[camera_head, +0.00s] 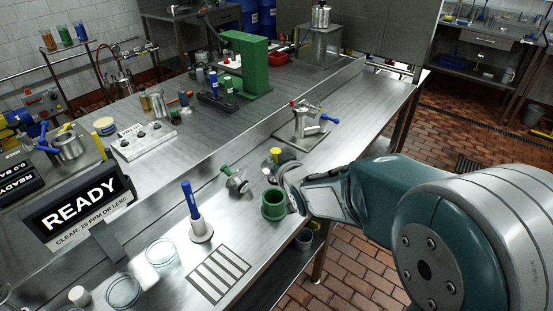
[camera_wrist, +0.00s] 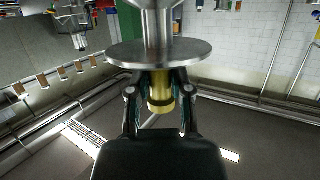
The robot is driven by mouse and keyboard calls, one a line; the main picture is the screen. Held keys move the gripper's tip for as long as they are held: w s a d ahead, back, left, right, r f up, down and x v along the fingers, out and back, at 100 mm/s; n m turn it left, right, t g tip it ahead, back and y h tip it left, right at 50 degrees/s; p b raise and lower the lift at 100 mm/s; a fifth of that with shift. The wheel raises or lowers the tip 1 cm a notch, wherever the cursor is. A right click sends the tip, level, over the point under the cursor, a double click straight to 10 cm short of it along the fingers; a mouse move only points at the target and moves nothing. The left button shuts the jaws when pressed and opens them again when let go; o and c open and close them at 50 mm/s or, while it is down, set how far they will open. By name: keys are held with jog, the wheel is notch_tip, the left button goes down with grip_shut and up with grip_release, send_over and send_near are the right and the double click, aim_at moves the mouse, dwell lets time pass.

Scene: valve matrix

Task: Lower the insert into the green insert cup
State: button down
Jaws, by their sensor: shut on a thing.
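The green insert cup (camera_head: 274,204) stands on the steel bench in the head view, its mouth facing up. My gripper (camera_head: 281,160) is just above and behind it in that view. In the wrist view my gripper (camera_wrist: 160,97) is shut on the brass-yellow knob of the insert (camera_wrist: 161,92). The insert has a wide steel disc and a thick steel stem beyond the knob; the wrist picture appears upside down. In the head view the insert's yellow top (camera_head: 276,151) shows, with its lower part partly hidden by my wrist. I cannot tell whether the stem touches the cup.
A small steel fitting with a green knob (camera_head: 235,180) lies left of the cup. A blue-handled tool (camera_head: 191,205) stands in a white base nearer the front. A steel valve with a blue lever (camera_head: 308,123) stands behind. A READY sign (camera_head: 80,210) is at left.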

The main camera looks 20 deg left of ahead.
jog(key=shift+a+f, duration=0.65)
jog(key=shift+f, duration=0.15)
jog(key=shift+d+f, duration=0.45)
jog(key=shift+f, duration=0.3)
jog(key=shift+a+f, duration=0.25)
jog(key=shift+f, duration=0.6)
jog(key=shift+d+f, duration=0.15)
jog(key=shift+f, duration=2.9)
jog(key=shift+c, duration=2.3)
grip_release()
